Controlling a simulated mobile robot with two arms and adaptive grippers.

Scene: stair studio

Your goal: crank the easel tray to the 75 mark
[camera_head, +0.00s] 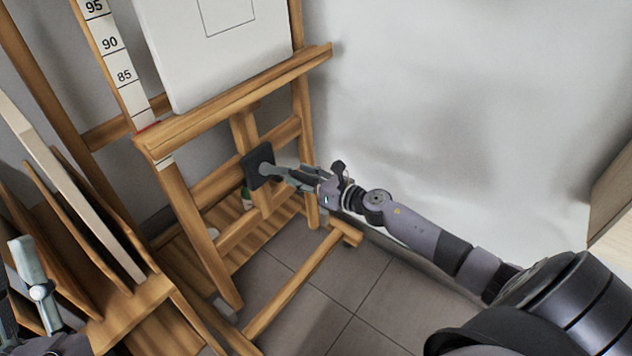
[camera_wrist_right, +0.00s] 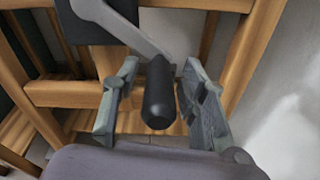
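The wooden easel tray (camera_head: 240,97) crosses the easel and carries a white canvas (camera_head: 215,45). The white scale (camera_head: 115,60) shows 95, 90 and 85. A red mark (camera_head: 148,127) sits at the tray's left end, below the 85; lower numbers are hidden. The crank has a black housing (camera_head: 257,165), a grey arm (camera_wrist_right: 125,27) and a black handle (camera_wrist_right: 158,95). My right gripper (camera_head: 300,177) is at the crank. In the wrist view its fingers (camera_wrist_right: 160,85) stand either side of the handle, with gaps visible. My left gripper (camera_head: 30,270) shows partly at the lower left.
Wooden boards in a rack (camera_head: 75,200) stand at the left, close to my left gripper. The easel's foot beam (camera_head: 300,282) runs over the grey tiled floor (camera_head: 375,300). A pale wall (camera_head: 430,110) lies to the right of the easel.

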